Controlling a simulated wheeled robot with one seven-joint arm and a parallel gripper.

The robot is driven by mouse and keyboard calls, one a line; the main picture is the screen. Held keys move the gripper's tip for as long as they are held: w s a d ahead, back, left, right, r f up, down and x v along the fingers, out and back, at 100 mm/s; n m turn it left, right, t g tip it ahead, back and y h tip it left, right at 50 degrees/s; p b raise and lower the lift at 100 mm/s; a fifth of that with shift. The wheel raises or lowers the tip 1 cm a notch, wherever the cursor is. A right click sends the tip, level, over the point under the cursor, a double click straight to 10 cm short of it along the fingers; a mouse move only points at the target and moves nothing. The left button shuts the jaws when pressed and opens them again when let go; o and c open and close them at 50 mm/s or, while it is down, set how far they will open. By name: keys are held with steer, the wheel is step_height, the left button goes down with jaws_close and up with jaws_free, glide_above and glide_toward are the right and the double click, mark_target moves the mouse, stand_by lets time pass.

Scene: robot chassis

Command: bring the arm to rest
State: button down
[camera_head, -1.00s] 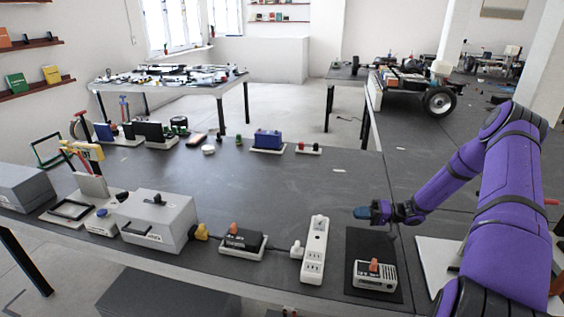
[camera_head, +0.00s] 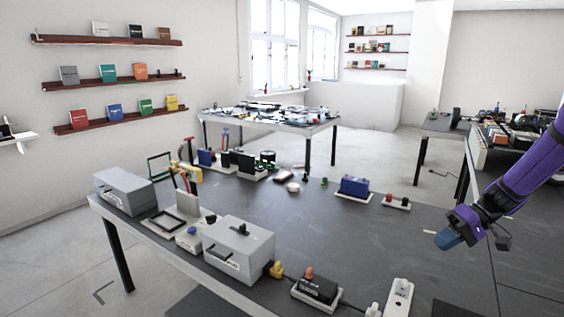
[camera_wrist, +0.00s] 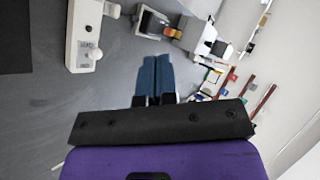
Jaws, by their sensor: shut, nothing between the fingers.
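My purple arm reaches in from the right edge of the head view. My gripper (camera_head: 447,239) has blue fingers and hangs above the right part of the dark table (camera_head: 350,235), apart from the things on it. In the wrist view my gripper (camera_wrist: 155,62) shows its two blue fingers side by side and touching, with nothing between them. The fingers point over bare table top.
A white power strip (camera_head: 398,299), a black device on a white base (camera_head: 317,287) and a grey box (camera_head: 239,248) stand along the front edge. A blue box (camera_head: 354,186) stands farther back. The table's middle is clear.

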steer(key=s+a+r+h, duration=0.4)
steer(key=s+a+r, duration=0.15)
steer(key=r, duration=0.45)
steer(key=s+a+r+m+t+h, duration=0.1)
steer(key=s+a+r+t+h, duration=0.1)
steer(key=s+r, duration=0.4)
steer(key=s+a+r+m+t+h, duration=0.1)
steer(key=s+r, duration=0.5)
steer(key=s, duration=0.9)
steer(key=a+t+h, duration=0.1)
steer(key=t+h, duration=0.1)
steer(key=t, duration=0.1)
steer(key=shift+a+r+h, duration=0.25)
steer(key=shift+a+h, duration=0.1)
steer(key=shift+h, duration=0.05)
